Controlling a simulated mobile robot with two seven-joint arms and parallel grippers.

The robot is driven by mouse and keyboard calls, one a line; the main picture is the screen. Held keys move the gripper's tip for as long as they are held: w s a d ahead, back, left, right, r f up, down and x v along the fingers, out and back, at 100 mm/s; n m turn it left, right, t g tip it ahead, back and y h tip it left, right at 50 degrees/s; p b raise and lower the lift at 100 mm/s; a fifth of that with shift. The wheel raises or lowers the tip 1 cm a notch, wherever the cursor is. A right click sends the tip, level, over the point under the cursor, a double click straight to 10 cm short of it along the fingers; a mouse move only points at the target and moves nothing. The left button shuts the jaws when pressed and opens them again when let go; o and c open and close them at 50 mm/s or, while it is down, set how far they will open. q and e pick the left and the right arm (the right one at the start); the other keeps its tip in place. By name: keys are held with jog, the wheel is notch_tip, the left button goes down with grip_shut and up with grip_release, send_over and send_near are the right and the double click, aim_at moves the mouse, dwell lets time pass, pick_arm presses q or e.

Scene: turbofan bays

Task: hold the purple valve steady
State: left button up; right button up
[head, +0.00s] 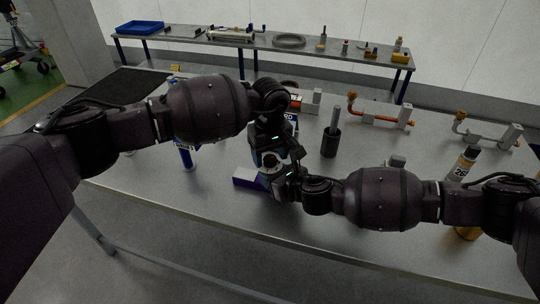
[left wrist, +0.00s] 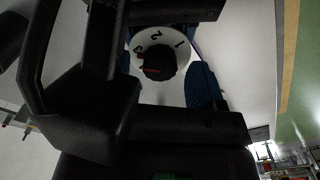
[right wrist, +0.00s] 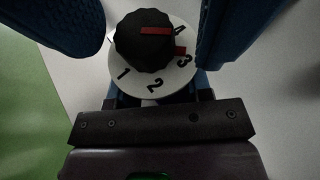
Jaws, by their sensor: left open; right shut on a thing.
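The purple valve (head: 246,181) lies on the metal table at its near middle, mostly hidden by my grippers. Its white numbered dial (right wrist: 185,75) and black knob (right wrist: 145,42) show in the right wrist view. The knob's red line points to near the 4, and a red mark sits on the dial there. My right gripper (head: 276,182) is shut on the valve, its blue fingers either side of the dial. My left gripper (head: 270,158) is open just above. In the left wrist view the knob (left wrist: 158,63) shows beyond its fingers; contact cannot be told.
A dark cup with a grey rod (head: 331,142) stands right of the grippers. A blue tube (head: 186,157) stands left. A labelled can (head: 466,163) is near my right arm. Orange pipe fittings (head: 380,117) lie behind. The table's near edge is close.

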pick_arm(q)
jog(key=shift+f, duration=0.3)
jog(key=c, duration=0.9)
jog(key=shift+c, duration=0.3)
jog(key=shift+n, duration=0.4)
jog(key=n, duration=0.4)
jog(key=shift+n, duration=0.4)
jog(key=n, duration=0.4)
jog(key=shift+n, duration=0.7)
